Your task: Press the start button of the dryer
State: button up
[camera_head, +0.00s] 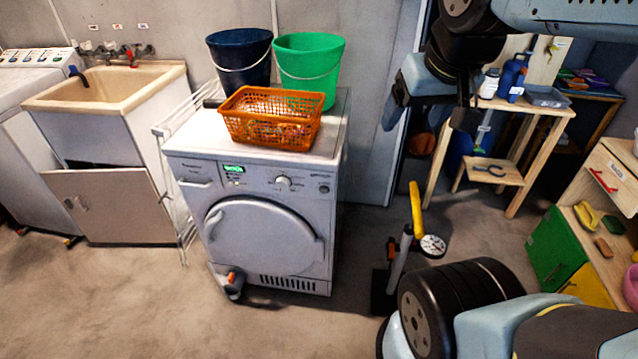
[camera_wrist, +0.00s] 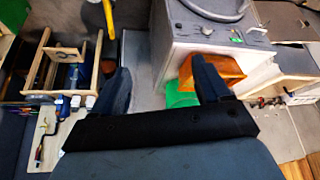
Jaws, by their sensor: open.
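The dryer (camera_head: 325,240) is the white front-loading machine in the middle of the head view, with its round door shut. Its panel holds a lit green display (camera_head: 233,169), a round knob (camera_head: 283,183) and a small round button (camera_head: 323,188) at the right end. I cannot read which control is marked start. My gripper (camera_head: 432,112) hangs in the air to the right of the dryer, above its top, apart from the panel. In the wrist view the gripper (camera_wrist: 163,82) is open and empty. The dryer (camera_wrist: 168,50) appears upside down there, beyond the fingers.
An orange basket (camera_head: 262,128), a blue bucket (camera_head: 238,58) and a green bucket (camera_head: 320,62) stand on the dryer. A sink (camera_head: 120,90) is to the left. A yellow-handled pump (camera_head: 416,210) stands on the floor to the right.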

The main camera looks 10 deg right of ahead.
grip_shut()
dwell(0.5)
dwell(1.0)
